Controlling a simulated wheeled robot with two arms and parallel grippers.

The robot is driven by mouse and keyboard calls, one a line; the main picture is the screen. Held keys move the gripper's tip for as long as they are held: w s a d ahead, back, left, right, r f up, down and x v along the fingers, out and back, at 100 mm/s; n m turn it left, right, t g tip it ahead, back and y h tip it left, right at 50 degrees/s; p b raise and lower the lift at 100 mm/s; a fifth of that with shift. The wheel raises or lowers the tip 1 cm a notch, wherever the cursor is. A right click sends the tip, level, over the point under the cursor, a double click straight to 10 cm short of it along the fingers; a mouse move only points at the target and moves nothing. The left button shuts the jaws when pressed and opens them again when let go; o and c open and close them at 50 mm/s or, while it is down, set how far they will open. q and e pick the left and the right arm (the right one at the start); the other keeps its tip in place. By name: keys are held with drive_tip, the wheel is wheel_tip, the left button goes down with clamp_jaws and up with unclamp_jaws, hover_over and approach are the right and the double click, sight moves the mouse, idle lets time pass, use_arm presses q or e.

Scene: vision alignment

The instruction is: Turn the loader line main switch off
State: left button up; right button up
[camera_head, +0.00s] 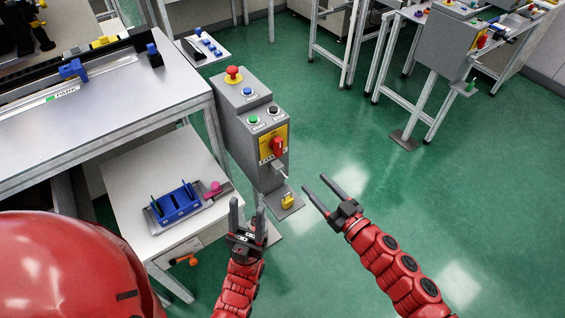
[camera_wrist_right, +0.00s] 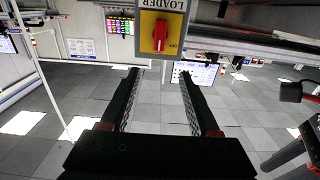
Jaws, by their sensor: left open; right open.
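The loader line main switch is a red rotary handle (camera_head: 278,147) on a yellow plate (camera_head: 265,150), on the side of a grey control pedestal (camera_head: 240,130). The handle looks about upright in the head view. My left gripper (camera_head: 248,212) is open and empty, in front of the pedestal.
A yellow padlock (camera_head: 288,200) is low beside the pedestal, below a grey bracket. The pedestal top carries a red mushroom button (camera_head: 233,74) and several push buttons. A white side table (camera_head: 130,185) with a blue rack (camera_head: 176,202) stands left. Green floor is clear right.

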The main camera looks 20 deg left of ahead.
sight(280, 145)
drive_tip(key=p+x, duration=0.2)
drive_tip(key=x, duration=1.5)
drive_tip(key=shift+r, duration=0.1)
drive_tip(key=shift+w+a, duration=0.15)
drive_tip(key=shift+w, duration=0.1)
clamp_jaws()
